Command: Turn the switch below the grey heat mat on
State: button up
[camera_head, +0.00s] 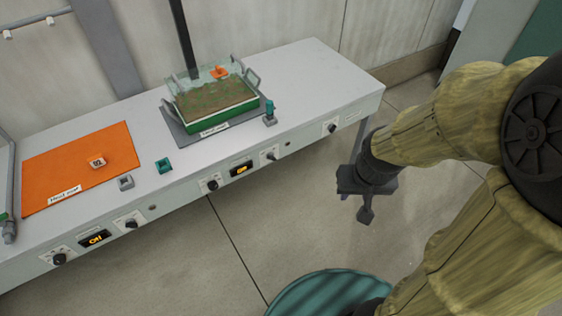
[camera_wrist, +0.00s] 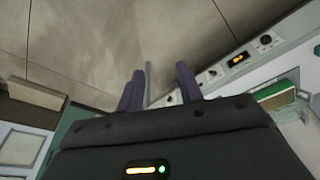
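The grey heat mat (camera_head: 178,132) lies on the bench under a green-sided tray of soil (camera_head: 213,108). On the bench front below it are a lit amber display (camera_head: 241,169), a black knob to its left (camera_head: 212,185) and another to its right (camera_head: 271,155). Their markings are too small to read, so I cannot tell which is the switch or its setting. The display also shows in the wrist view (camera_wrist: 238,59), with a knob (camera_wrist: 265,41) beside it. My gripper (camera_head: 366,207) is off the bench's right front, apart from the panel. Its fingers (camera_wrist: 160,82) are spread and empty.
An orange heat mat (camera_head: 60,160) lies at the left with its own display (camera_head: 95,239) and knobs below. A further knob (camera_head: 332,127) is at the right. A teal round object (camera_head: 325,295) is on the floor; floor before the panel is clear.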

aim_at(271, 157)
jog(key=o, duration=0.5)
jog(key=shift+w+f, duration=0.1)
jog(key=shift+f, duration=0.15)
jog(key=shift+w+a+f+m+t+y+b, duration=0.35)
jog(key=shift+w+a+f+t+y+b, duration=1.55)
jog(key=shift+w+f+b, duration=2.9)
jog(key=shift+w+a+f+m+t+y+b, duration=0.4)
jog(key=shift+w+a+f+t+y+b, duration=1.6)
jog(key=shift+f+b, duration=4.9)
jog(key=shift+w+a+f+m+t+y+b, duration=0.35)
jog(key=shift+w+a+f+t+y+b, duration=1.45)
jog(key=shift+w+f+b, duration=3.3)
jog(key=shift+s+d+f+t+h+b, duration=0.25)
jog(key=shift+s+f+h+b, duration=0.1)
jog(key=shift+f, duration=0.1)
jog(key=shift+s+d+f+t+h+b, duration=0.1)
jog(key=shift+s+f+t+h+b, duration=0.15)
jog(key=shift+s+f+h, duration=0.15)
jog(key=b+x, duration=0.3)
jog(key=x, duration=1.4)
jog(key=shift+w+a+f, duration=0.1)
